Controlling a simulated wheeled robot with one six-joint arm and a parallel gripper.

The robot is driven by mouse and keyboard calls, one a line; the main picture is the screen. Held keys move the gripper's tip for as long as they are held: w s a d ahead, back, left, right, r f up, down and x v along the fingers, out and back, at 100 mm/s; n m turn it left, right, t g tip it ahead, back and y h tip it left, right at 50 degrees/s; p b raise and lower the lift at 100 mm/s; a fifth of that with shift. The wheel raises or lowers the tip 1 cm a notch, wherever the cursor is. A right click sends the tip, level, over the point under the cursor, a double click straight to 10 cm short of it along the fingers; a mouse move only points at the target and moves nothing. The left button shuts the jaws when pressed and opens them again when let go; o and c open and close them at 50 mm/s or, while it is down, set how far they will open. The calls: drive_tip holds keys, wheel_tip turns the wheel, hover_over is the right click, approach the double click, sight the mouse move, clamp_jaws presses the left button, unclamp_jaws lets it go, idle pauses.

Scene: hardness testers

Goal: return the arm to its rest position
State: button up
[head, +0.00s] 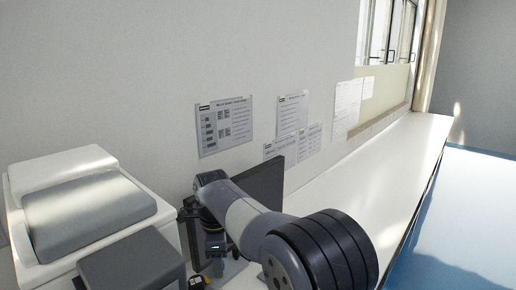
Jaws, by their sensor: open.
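My arm reaches in from the bottom of the head view, with its grey forearm and black-ringed joint at the lower middle. My gripper (207,262) hangs below the wrist at the lower middle, open, beside the right side of a white and grey machine (85,205). A small green light shows on the dark part under the wrist. The fingertips are small and partly cut off by the frame's bottom edge, and I see nothing held between them.
A grey box-shaped part (130,262) stands close left of my gripper. A dark upright panel (265,184) stands behind my wrist. The long white bench (385,175) is clear to the right, along a wall with posted sheets (226,125). Blue floor (465,220) lies beyond its edge.

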drive_tip(key=n, duration=0.4)
drive_tip(key=shift+n, duration=0.3)
drive_tip(key=n, duration=0.5)
drive_tip(key=n+b, duration=0.1)
drive_tip(key=n, duration=0.5)
drive_tip(key=shift+f+b, duration=0.15)
drive_tip(key=shift+b, duration=0.25)
drive_tip(key=n+b, duration=0.1)
drive_tip(key=n, duration=0.2)
drive_tip(key=shift+b, duration=0.3)
drive_tip(key=shift+r, duration=0.2)
